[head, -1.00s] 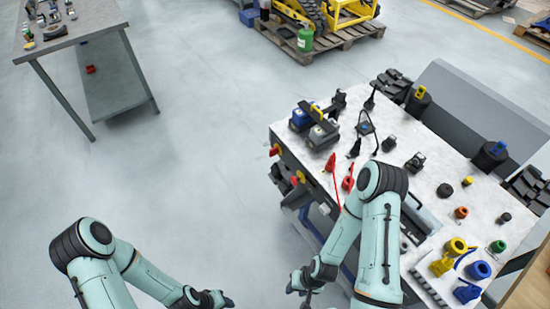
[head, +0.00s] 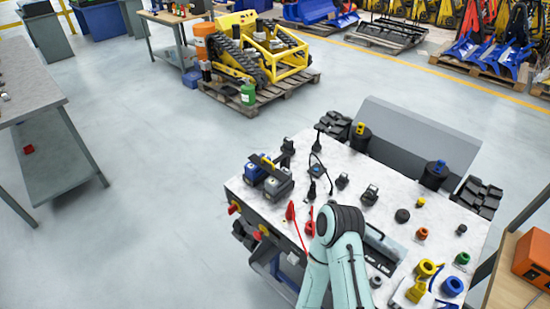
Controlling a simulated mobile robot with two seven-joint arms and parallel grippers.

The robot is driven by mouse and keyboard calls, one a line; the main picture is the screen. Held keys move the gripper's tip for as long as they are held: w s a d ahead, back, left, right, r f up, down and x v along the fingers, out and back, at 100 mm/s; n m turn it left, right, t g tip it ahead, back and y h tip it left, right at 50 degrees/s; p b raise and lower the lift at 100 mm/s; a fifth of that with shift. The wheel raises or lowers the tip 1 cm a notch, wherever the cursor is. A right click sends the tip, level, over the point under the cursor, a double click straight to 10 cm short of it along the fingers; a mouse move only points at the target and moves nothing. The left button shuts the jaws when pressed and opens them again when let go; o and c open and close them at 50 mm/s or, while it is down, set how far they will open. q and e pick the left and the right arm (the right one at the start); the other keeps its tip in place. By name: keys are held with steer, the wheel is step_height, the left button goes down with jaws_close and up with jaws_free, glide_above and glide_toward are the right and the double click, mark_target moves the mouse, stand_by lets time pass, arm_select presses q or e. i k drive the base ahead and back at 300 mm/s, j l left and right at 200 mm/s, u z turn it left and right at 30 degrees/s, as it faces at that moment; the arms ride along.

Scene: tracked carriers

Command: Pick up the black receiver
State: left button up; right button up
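The worktable (head: 345,210) stands in front of me at the right. Several small black items lie on it, and I cannot tell for sure which is the receiver. Two small black box-like units stand near its middle, one (head: 342,181) farther left and one (head: 370,195) to its right. A flat round black piece (head: 403,215) lies farther right. My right arm reaches over the table's front edge and hides part of the top; its gripper is out of view. My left gripper is out of view too.
Blue and grey batteries (head: 277,184) stand at the table's left end, beside red clamps (head: 290,211). Coloured rings, including a blue one (head: 452,286), lie at the right end. A yellow tracked carrier (head: 240,50) sits on a pallet behind.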

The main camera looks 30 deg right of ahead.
mark_target(288, 143)
steer(key=i+j+u, duration=0.35)
steer(key=i, duration=0.45)
steer(key=i+u, duration=0.3)
steer(key=i, duration=0.45)
steer(key=i+z, duration=0.25)
steer(key=i, duration=0.2)
steer(key=i+z, duration=0.25)
steer(key=i, duration=0.2)
steer(key=i+j+z, duration=0.3)
steer(key=i, duration=0.15)
steer(key=i+z, duration=0.15)
steer(key=z, duration=0.25)
steer(key=i+z, duration=0.2)
steer(key=z, duration=0.2)
steer(key=i+z, duration=0.15)
steer(key=z, duration=0.25)
steer(key=i+z, duration=0.15)
steer(key=z, duration=0.25)
steer(key=i+z, duration=0.2)
steer(key=z, duration=0.3)
steer(key=i+j+z, duration=0.2)
steer(key=z, duration=0.3)
steer(key=i+j+z, duration=0.2)
steer(key=z, duration=0.25)
